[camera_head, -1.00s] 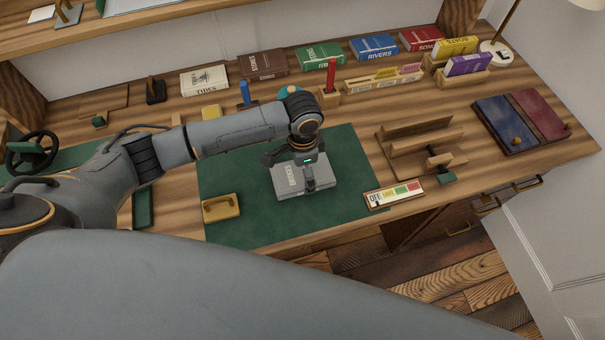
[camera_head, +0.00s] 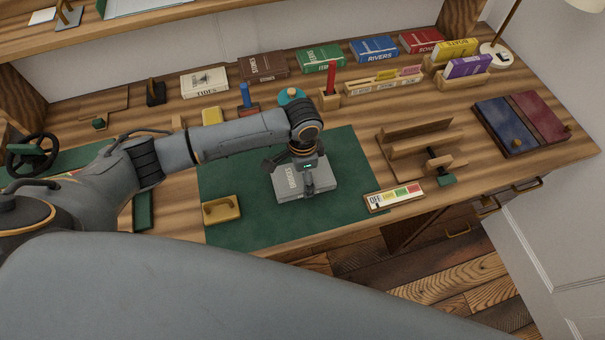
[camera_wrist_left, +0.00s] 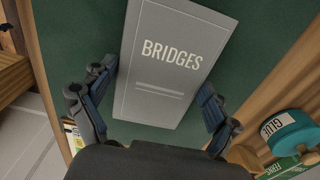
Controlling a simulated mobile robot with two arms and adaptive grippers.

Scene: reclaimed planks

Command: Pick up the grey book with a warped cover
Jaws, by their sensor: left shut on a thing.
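The grey book (camera_head: 292,187), with BRIDGES on its cover, is at the middle of the green mat (camera_head: 235,175). I cannot tell whether it touches the mat or is slightly above it. My left gripper (camera_head: 308,184) comes down over the book and is shut on it. In the left wrist view the book (camera_wrist_left: 180,30) lies between the two fingers of the left gripper (camera_wrist_left: 158,85), one at each long side. Any warp of the cover is too small to make out. My right gripper is not in view.
A yellow block with a handle (camera_head: 221,209) lies left of the book. A small colour-marked strip (camera_head: 394,196) lies at the mat's right front corner. A wooden stand (camera_head: 420,150) is to the right. Several books line the back, including brown (camera_head: 263,65) and green (camera_head: 321,59).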

